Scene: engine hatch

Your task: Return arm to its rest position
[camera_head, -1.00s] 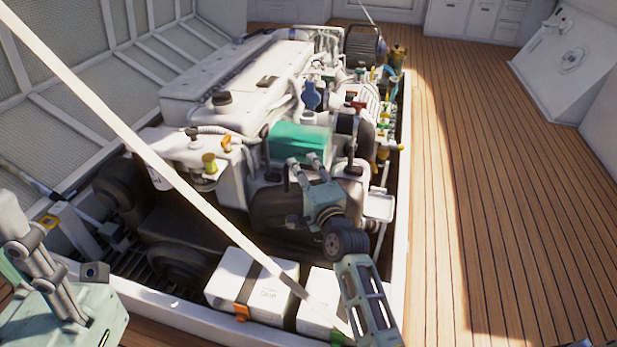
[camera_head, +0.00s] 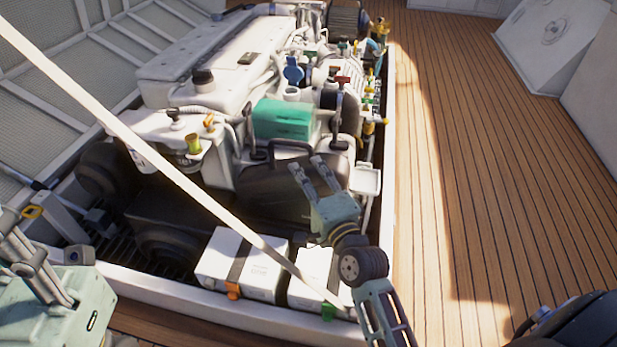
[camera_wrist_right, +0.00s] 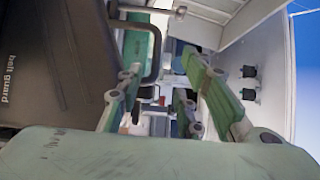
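My right gripper (camera_head: 308,166) reaches up from the bottom right of the head view, at the front right of the engine. Its two fingers are apart with nothing between them; the right wrist view also shows the fingers spread (camera_wrist_right: 165,95). The black belt guard (camera_head: 265,190) with its dark handle (camera_head: 290,146) lies just left of the fingers. In the right wrist view the belt guard (camera_wrist_right: 50,70) fills the left side, beside the left finger. Part of my left arm (camera_head: 45,290) shows at the lower left; its finger state is unclear.
The white engine (camera_head: 225,60) with a green box (camera_head: 282,119) fills the hatch. Two white batteries (camera_head: 240,262) lie at its near edge. A pale diagonal bar (camera_head: 130,130) crosses the view. Wooden deck (camera_head: 470,180) on the right is clear.

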